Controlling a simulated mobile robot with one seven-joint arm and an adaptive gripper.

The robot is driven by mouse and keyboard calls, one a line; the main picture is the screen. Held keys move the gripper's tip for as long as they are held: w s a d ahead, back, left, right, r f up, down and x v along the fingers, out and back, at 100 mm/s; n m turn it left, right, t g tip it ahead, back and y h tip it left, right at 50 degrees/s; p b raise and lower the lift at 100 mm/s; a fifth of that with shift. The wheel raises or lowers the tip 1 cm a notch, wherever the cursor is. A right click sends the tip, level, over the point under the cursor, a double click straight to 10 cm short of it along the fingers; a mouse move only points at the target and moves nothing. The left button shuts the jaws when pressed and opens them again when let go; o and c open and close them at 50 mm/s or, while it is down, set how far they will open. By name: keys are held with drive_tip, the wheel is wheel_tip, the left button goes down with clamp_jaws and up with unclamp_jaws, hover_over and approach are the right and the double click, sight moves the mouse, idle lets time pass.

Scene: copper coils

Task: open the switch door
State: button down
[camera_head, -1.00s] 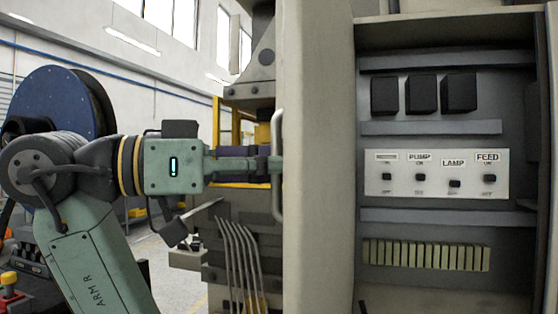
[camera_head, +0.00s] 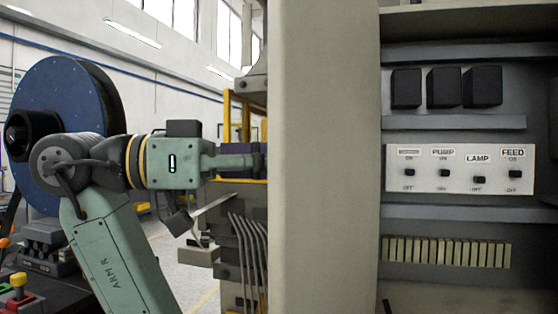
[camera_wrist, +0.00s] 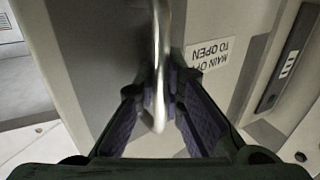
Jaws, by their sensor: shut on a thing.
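The switch door (camera_head: 325,160) is a beige panel standing open at the left of the cabinet, seen in the head view. It also shows in the wrist view (camera_wrist: 95,50). Its metal bar handle (camera_wrist: 162,35) runs between my fingers in the wrist view; in the head view it is hidden behind the door. My gripper (camera_wrist: 158,108), with purple pads, is shut on the handle. In the head view my gripper (camera_head: 255,160) reaches in from the left, its fingertips hidden by the door edge. The switch panel (camera_head: 460,182) with PUMP, LAMP and FEED labels is exposed inside.
Black blocks (camera_head: 445,88) and a pale terminal strip (camera_head: 447,252) sit inside the cabinet. A blue reel (camera_head: 62,105) stands behind my arm at left. Bent grey rods (camera_head: 250,250) and yellow framing are behind the door. A label (camera_wrist: 210,55) shows in the wrist view.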

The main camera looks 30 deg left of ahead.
drive_tip(key=c, duration=1.7)
unclamp_jaws()
drive_tip(key=shift+o, duration=0.2)
drive_tip(key=shift+s+a, duration=0.1)
drive_tip(key=v, duration=1.2)
